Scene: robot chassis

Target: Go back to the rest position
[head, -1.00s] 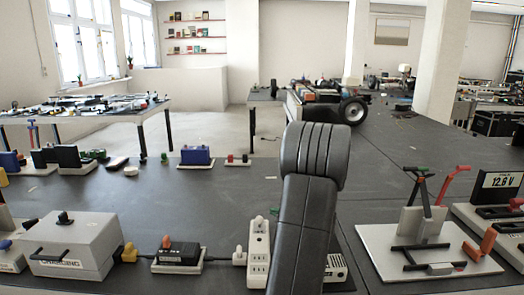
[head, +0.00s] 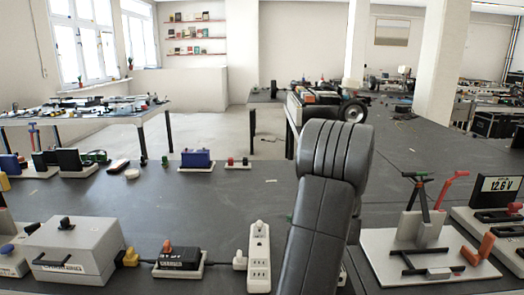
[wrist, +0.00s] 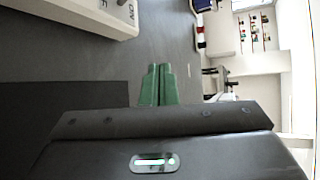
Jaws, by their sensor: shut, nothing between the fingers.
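My gripper (wrist: 158,84) shows in the wrist view as two green fingers lying side by side. They are shut with nothing between them and point out over the dark table top, touching nothing that I can see. In the head view my arm rises from the bottom edge, right of the middle, and its bend hides part of the table. The gripper itself does not show in the head view.
The dark table (head: 200,221) holds a grey charger box (head: 74,250), a power strip (head: 259,258), a blue block (head: 196,158) and a white stand (head: 425,258) with tools. A wheeled chassis (head: 325,108) is farther back. The table's middle is clear.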

